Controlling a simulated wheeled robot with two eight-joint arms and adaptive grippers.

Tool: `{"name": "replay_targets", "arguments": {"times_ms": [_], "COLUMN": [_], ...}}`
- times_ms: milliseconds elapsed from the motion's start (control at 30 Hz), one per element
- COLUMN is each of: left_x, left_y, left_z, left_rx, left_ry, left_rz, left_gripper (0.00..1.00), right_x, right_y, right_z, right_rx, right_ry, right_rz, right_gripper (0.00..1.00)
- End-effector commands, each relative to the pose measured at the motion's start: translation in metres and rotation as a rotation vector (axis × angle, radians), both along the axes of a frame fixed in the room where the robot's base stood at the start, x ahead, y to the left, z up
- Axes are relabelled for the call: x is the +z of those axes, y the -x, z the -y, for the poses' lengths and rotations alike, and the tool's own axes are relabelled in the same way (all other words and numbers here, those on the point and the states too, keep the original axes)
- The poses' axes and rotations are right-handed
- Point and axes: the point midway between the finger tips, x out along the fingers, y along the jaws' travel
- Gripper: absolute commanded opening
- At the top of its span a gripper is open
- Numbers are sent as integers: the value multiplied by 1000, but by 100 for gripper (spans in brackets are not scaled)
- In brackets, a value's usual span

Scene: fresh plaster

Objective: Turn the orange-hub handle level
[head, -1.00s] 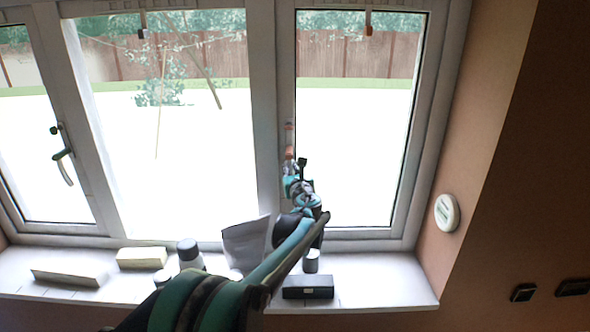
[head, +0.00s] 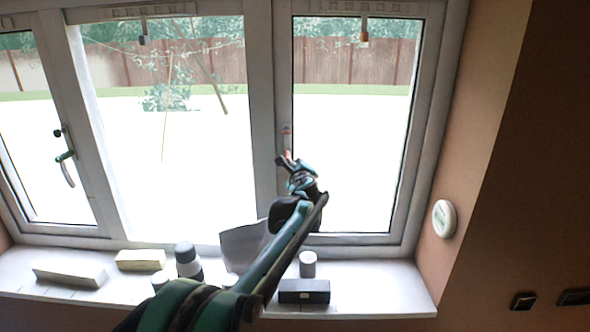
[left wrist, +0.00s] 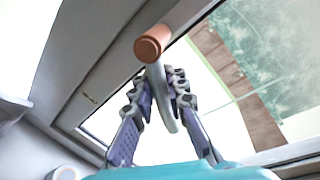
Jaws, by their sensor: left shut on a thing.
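The orange-hub handle sits on the frame of the right window. In the left wrist view its orange hub (left wrist: 152,43) is at the upper middle, and its pale curved lever (left wrist: 163,98) runs from the hub down between my fingers. My left gripper (left wrist: 160,88) is shut on that lever, with a finger on each side. In the head view the orange hub (head: 287,154) shows just above the fingertips of my left gripper (head: 287,162). The lever is hidden there by the gripper, so its angle to the frame is hard to tell. My right gripper is not in view.
A second handle (head: 66,166) hangs down on the left window. The sill below holds pale blocks (head: 70,276), a dark-and-white jar (head: 187,262), a grey-white bag (head: 243,244), a small can (head: 307,264) and a black box (head: 304,291). A round white dial (head: 444,218) is on the right wall.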

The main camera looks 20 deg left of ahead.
Motion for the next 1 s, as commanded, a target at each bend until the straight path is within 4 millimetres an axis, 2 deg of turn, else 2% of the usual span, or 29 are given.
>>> {"name": "replay_targets", "arguments": {"times_ms": [500,1000], "left_x": [16,21], "left_y": [-1,-1], "left_z": [4,5], "left_rx": [1,1], "left_ry": [400,531], "left_rz": [116,153], "left_gripper": [0,0], "right_x": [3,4], "right_y": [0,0], "right_z": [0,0], "right_rx": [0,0], "right_ry": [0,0], "right_rz": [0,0], "right_gripper": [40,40]}}
